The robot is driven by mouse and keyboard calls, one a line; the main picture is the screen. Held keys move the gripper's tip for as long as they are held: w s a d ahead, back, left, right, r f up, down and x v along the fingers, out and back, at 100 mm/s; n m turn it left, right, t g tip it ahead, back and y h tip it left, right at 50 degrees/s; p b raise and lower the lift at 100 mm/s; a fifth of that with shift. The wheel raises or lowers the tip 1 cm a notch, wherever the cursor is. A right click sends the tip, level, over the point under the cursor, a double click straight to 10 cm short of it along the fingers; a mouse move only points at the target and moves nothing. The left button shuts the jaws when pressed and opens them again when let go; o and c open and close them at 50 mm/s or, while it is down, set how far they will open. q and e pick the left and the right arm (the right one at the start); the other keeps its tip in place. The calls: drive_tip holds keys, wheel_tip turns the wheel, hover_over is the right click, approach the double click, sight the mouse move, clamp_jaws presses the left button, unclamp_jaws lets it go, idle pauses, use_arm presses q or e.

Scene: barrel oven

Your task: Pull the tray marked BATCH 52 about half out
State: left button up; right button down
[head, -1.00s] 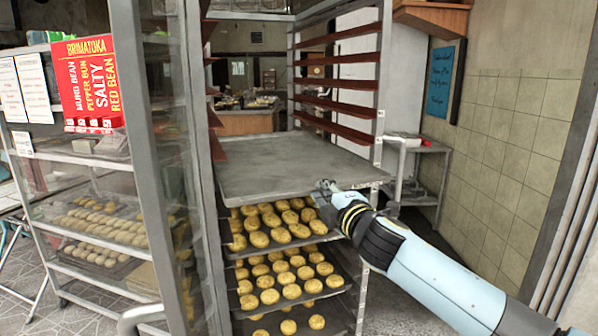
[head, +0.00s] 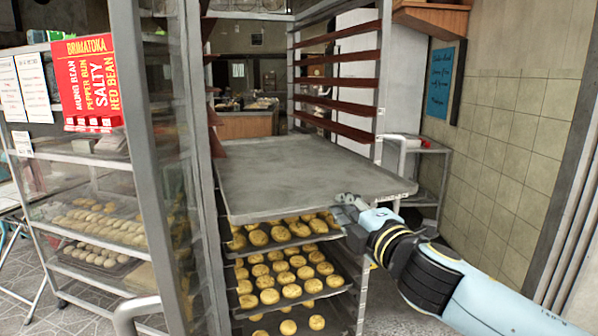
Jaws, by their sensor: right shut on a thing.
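A flat, empty grey tray (head: 300,175) sits in the rack above the loaded trays and juts out of the rack's front. Small dark marking shows on its front edge at the right; I cannot read it surely. My right gripper (head: 347,207) is shut on the tray's front edge, right of the middle. Its fingertips are small and partly hidden against the edge. My left gripper is not in view.
Lower trays of round golden buns (head: 270,280) sit below. Empty red-brown runners (head: 335,83) are above. A glass door with a metal frame (head: 160,150) stands at the left, beside a bun display with a red sign (head: 88,82). A tiled wall (head: 510,150) is at the right.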

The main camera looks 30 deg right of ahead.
drive_tip(key=shift+b+v, duration=0.6)
drive_tip(key=shift+v, duration=1.7)
drive_tip(key=c, duration=1.9)
unclamp_jaws()
drive_tip(key=shift+s, duration=0.15)
drive_tip(key=o, duration=0.5)
drive_tip(key=shift+c, duration=0.2)
drive_tip(key=b+v, duration=0.2)
drive_tip(key=v, duration=0.6)
drive_tip(key=shift+b, duration=0.3)
